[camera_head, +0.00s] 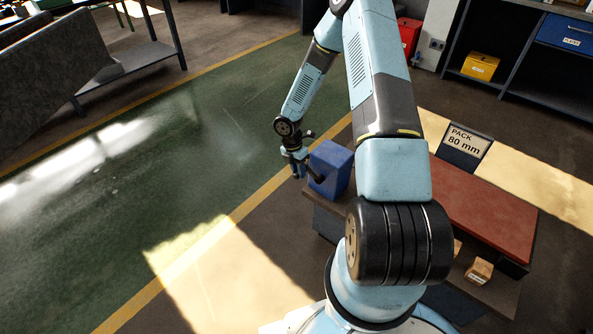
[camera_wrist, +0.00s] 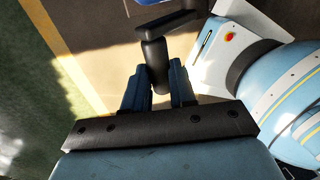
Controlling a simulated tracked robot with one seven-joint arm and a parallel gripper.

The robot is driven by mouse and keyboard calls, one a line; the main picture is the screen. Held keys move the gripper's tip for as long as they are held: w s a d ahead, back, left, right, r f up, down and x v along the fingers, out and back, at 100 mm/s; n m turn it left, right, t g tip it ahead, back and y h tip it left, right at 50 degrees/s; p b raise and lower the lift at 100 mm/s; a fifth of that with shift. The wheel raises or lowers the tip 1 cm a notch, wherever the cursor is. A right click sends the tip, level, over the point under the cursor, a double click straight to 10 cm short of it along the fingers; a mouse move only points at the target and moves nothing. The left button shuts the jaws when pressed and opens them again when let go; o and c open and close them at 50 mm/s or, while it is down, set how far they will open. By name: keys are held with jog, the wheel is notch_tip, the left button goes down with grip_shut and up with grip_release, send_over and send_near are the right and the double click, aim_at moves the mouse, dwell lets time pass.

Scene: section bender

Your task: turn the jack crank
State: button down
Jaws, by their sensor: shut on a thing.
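The jack crank shows in the wrist view as a dark upright grip (camera_wrist: 154,62) with a flat black crank arm (camera_wrist: 170,23) at its far end. My gripper (camera_wrist: 158,80) is shut on the grip, with one blue finger on each side of it. In the head view my gripper (camera_head: 298,168) is at the left side of a blue box-shaped body (camera_head: 331,167), near the bench's left end. A short dark piece of the crank shows between them there. The fingertips' contact with the grip is partly hidden in the head view.
A bench with a red plate (camera_head: 484,213) stands at the right, partly behind my arm. A sign (camera_head: 467,143) reads "PACK 80 mm". A small wooden block (camera_head: 479,271) lies on a lower ledge. Shelving with a yellow box (camera_head: 480,67) stands behind. The green floor at left is clear.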

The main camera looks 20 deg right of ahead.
jog(key=shift+w+r, duration=0.1)
jog(key=shift+w, duration=0.2)
jog(key=c, duration=0.9)
grip_release()
jog(key=shift+s, duration=0.1)
jog(key=shift+c, duration=0.2)
jog(key=v, duration=1.3)
jog(key=shift+a+r, duration=0.15)
jog(key=shift+r, duration=0.15)
